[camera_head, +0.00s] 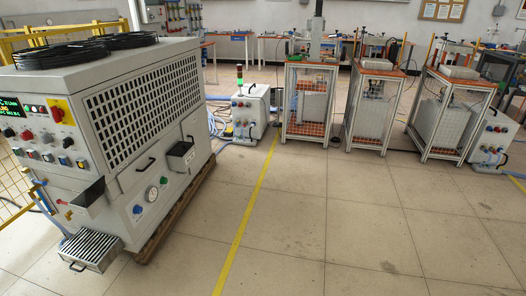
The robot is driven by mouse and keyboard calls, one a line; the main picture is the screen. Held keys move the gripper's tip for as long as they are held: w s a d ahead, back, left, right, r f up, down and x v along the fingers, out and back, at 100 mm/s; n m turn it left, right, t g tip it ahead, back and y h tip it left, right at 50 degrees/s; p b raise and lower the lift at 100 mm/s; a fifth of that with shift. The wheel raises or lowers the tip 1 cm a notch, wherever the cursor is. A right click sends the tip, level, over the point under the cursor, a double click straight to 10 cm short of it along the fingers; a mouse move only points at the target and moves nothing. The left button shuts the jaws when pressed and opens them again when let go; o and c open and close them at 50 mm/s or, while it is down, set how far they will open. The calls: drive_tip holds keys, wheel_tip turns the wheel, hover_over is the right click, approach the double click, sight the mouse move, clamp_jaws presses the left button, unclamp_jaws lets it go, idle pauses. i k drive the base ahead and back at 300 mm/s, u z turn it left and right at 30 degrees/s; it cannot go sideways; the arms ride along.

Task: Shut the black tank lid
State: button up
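The large grey machine (140,105) stands at the left. On its right-facing side is a small box-like tank (178,163) with a dark top (181,148). I take this dark top to be the black tank lid; it is too small to tell whether it is a raised lid or the open mouth. A thin black handle (192,140) shows just beside it. My gripper is not in view, and nothing is seen touching the tank.
The tiled floor right of the machine is clear, crossed by a yellow line (242,215). A slatted metal tray (92,248) juts from the machine's front. A small control box (250,112) and several framed work stands (308,100) stand at the back.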

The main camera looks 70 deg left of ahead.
sight(95, 191)
drive_tip(key=u, duration=3.55)
drive_tip(key=k, duration=0.3)
drive_tip(key=z, duration=1.35)
drive_tip(key=i, duration=1.95)
drive_tip(key=u, duration=0.9)
drive_tip(key=i, duration=0.75)
drive_tip(key=u, duration=0.6)
